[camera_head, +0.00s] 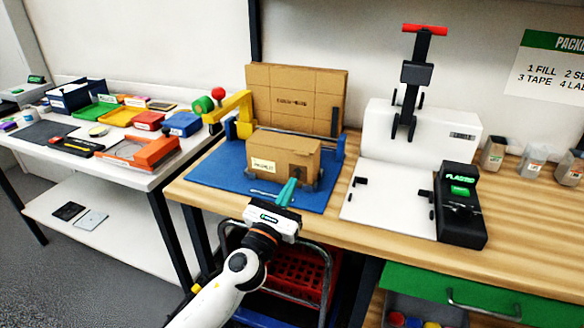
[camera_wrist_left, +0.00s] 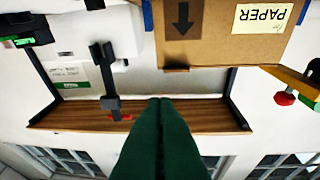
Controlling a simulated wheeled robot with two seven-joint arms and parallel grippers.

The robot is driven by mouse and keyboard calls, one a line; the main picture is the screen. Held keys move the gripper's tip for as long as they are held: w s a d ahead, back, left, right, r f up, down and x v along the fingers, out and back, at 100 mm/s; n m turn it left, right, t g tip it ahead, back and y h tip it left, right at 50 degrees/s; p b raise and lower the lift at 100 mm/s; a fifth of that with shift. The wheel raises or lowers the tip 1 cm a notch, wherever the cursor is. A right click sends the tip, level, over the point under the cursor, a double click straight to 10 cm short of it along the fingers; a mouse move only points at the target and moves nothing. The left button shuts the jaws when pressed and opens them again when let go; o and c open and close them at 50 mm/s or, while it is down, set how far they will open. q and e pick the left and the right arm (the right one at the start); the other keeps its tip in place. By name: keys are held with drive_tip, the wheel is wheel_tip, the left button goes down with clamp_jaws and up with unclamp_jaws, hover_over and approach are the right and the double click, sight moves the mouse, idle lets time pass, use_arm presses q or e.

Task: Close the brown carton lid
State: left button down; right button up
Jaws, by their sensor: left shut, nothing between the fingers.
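The brown carton (camera_head: 285,158) sits on a blue mat (camera_head: 225,170) on the wooden bench, with a label on its front. Its top looks flat and covered in the head view, but I cannot tell whether the lid is fully closed. In the left wrist view the carton (camera_wrist_left: 218,42) appears upside down, with a PAPER label, a dark arrow and a small tab at its edge. My left gripper (camera_head: 291,183) is shut and empty, its green fingers in front of the carton's lower right front. The fingertips also show in the left wrist view (camera_wrist_left: 160,100). My right gripper is not in view.
A large brown cardboard panel (camera_head: 295,95) stands behind the carton. A yellow arm-like fixture (camera_head: 230,112) is at its left. A white machine (camera_head: 425,135) and a black label printer (camera_head: 460,210) stand to the right. A side table (camera_head: 85,150) holds coloured bins.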

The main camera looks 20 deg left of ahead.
sight(300, 154)
use_arm(q)
drive_tip(key=w, duration=0.3)
drive_tip(key=w+a+n+y, duration=0.1)
drive_tip(key=w, duration=0.2)
drive_tip(key=w+n, duration=0.1)
drive_tip(key=w, duration=0.2)
drive_tip(key=shift+w+a+f+g+y, duration=0.25)
drive_tip(key=shift+a+f+g+y, duration=0.05)
drive_tip(key=shift+a+y, duration=0.1)
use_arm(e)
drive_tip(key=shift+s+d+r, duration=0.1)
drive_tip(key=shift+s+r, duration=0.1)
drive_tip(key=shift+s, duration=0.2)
use_arm(q)
drive_tip(key=shift+d, duration=0.1)
